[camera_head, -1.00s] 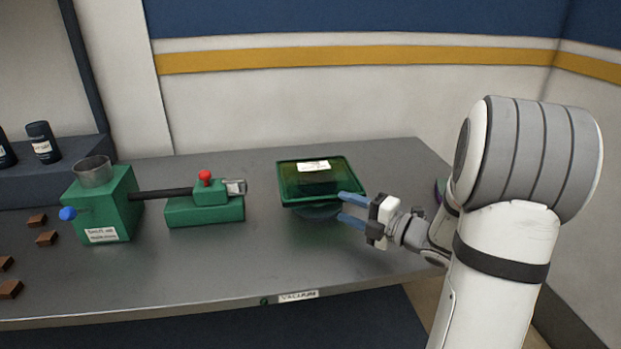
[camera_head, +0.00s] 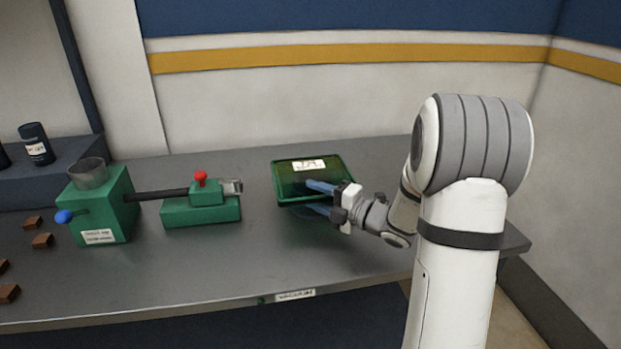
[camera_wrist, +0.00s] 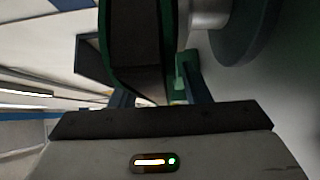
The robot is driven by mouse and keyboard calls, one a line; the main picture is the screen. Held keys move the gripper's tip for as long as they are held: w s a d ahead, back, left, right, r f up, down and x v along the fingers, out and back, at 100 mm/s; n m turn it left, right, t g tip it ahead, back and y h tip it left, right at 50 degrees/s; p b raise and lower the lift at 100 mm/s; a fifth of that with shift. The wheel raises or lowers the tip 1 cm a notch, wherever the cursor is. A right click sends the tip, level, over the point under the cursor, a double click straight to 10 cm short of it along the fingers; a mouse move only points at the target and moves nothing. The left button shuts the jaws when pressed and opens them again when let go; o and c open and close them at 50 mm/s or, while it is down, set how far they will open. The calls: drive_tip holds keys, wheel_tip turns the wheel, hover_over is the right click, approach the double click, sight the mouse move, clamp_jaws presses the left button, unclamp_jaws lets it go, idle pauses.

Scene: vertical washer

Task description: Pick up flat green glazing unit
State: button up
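The flat green glazing unit (camera_head: 311,176) is a square, see-through green panel with a raised rim and a white label. In the head view it sits toward the back right of the bench. My gripper (camera_head: 314,197) is at its front right edge. Its two blue fingers are apart, one seen over or through the panel and the other lower, near the front rim. In the wrist view a dark panel with a green rim (camera_wrist: 104,50) reaches between the fingers. I cannot tell whether they touch it.
A green machine (camera_head: 99,204) with a metal cup and blue knob stands left. A green block with a red knob (camera_head: 200,178) lies between it and the unit. Small brown blocks (camera_head: 42,241) lie at far left. The grey bench (camera_head: 200,270) is clear in front; a wall is behind.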

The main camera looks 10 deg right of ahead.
clamp_jaws()
idle(0.5)
